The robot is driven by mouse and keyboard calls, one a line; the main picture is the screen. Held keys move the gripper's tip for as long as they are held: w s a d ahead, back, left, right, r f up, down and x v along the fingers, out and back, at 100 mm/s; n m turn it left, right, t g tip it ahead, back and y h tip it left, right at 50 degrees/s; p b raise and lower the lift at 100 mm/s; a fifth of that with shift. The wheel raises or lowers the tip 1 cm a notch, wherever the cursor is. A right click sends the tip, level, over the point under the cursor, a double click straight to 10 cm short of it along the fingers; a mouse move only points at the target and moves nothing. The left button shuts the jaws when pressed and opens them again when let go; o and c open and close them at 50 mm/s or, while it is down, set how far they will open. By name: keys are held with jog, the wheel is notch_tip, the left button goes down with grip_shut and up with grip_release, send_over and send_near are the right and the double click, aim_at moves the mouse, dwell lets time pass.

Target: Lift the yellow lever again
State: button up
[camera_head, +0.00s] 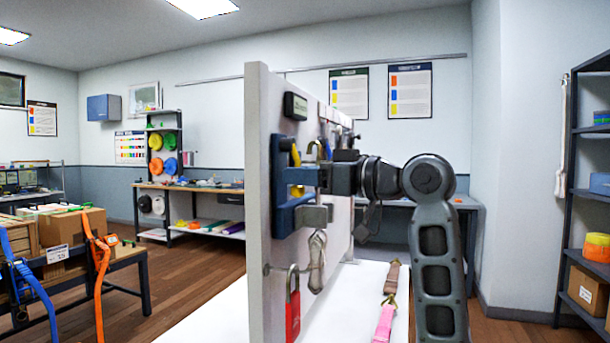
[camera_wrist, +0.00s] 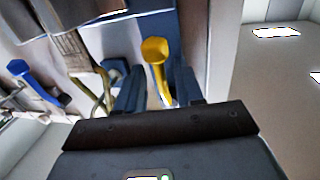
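The yellow lever (camera_wrist: 155,52) shows in the wrist view, its rounded end up and its stem running down between my two fingers. In the head view a yellow piece of it (camera_head: 295,156) shows beside the blue holder (camera_head: 281,187) on the white board. My gripper (camera_wrist: 158,85) has its two dark blue fingers apart, one on each side of the lever. The stem lies close to the right finger; I cannot tell whether they touch. In the head view my gripper (camera_head: 307,178) is at the blue holder, and its fingertips are hard to make out.
The white board (camera_head: 257,240) stands upright and edge-on. A red padlock (camera_head: 293,310) and a metal buckle (camera_head: 317,260) hang below the holder. A pink strap (camera_head: 384,322) lies on the white surface. A webbing strap (camera_wrist: 72,50) hangs left of the lever.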

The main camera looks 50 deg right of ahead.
grip_shut()
dwell(0.6)
